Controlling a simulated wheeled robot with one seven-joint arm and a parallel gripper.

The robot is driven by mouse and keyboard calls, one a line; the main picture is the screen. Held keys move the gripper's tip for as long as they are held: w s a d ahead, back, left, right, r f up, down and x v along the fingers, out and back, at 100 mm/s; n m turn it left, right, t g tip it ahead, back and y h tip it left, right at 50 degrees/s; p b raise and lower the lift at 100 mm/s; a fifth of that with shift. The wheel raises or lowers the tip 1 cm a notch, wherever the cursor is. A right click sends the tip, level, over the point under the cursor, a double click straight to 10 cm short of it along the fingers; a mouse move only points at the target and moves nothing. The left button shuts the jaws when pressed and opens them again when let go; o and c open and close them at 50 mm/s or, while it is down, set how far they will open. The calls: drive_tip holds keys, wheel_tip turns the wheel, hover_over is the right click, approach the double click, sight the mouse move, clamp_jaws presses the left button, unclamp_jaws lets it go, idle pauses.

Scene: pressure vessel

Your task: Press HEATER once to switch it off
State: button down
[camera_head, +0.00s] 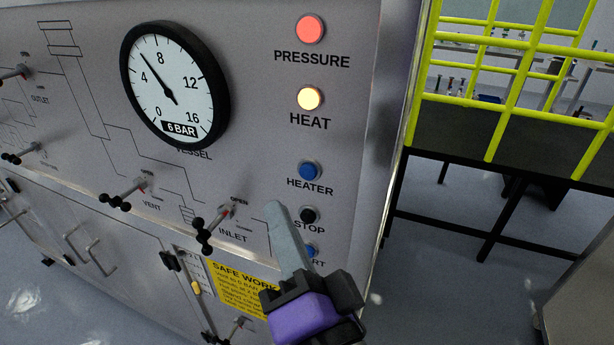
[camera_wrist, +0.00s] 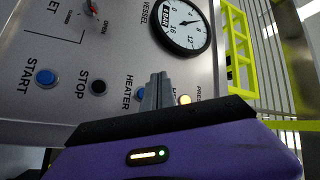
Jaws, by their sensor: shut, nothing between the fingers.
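The blue HEATER button (camera_head: 310,171) sits on the grey panel, below the lit yellow HEAT lamp (camera_head: 310,98) and above the black STOP button (camera_head: 309,215). My gripper (camera_head: 275,207) is shut and empty, its fingers pointing up toward the panel. In the head view its tips are left of STOP and below left of HEATER. In the wrist view the shut fingers (camera_wrist: 158,88) stand between the HEATER label and the HEAT lamp (camera_wrist: 184,99), largely hiding the HEATER button. I cannot tell whether the tips touch the panel.
The red PRESSURE lamp (camera_head: 310,29) is lit. A round gauge (camera_head: 174,84) is at upper left. The START button (camera_wrist: 45,77) is partly hidden by my gripper in the head view. The INLET valve handle (camera_head: 213,225) sticks out left of my fingers. Yellow railing (camera_head: 515,80) stands at right.

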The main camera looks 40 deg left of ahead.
drive_tip(key=shift+w+a+b, duration=0.2)
drive_tip(key=shift+w+b, duration=0.05)
drive_tip(key=shift+w, duration=0.7)
drive_tip(key=shift+w+a+b, duration=0.25)
drive_tip(key=shift+w, duration=0.7)
drive_tip(key=shift+w+a+b, duration=0.2)
drive_tip(key=shift+w+b, duration=0.05)
drive_tip(key=shift+w, duration=0.7)
drive_tip(key=shift+w+a, duration=0.1)
drive_tip(key=shift+w, duration=0.3)
drive_tip(key=shift+w+a, duration=0.1)
drive_tip(key=shift+w, duration=0.35)
idle(0.4)
drive_tip(key=shift+s, duration=0.15)
drive_tip(key=shift+s+d+p, duration=0.25)
drive_tip(key=shift+s+p, duration=0.1)
drive_tip(key=shift+s, duration=0.35)
drive_tip(key=shift+s, duration=0.1)
drive_tip(key=shift+s+d+p, duration=0.2)
drive_tip(key=shift+s+p, duration=0.15)
drive_tip(key=shift+s, duration=0.45)
drive_tip(key=shift+s+d+p, duration=0.15)
drive_tip(key=shift+s+p, duration=0.15)
drive_tip(key=shift+s, duration=0.45)
drive_tip(key=shift+s+d+p, duration=0.2)
drive_tip(key=shift+s+p, duration=0.15)
drive_tip(key=shift+s, duration=0.45)
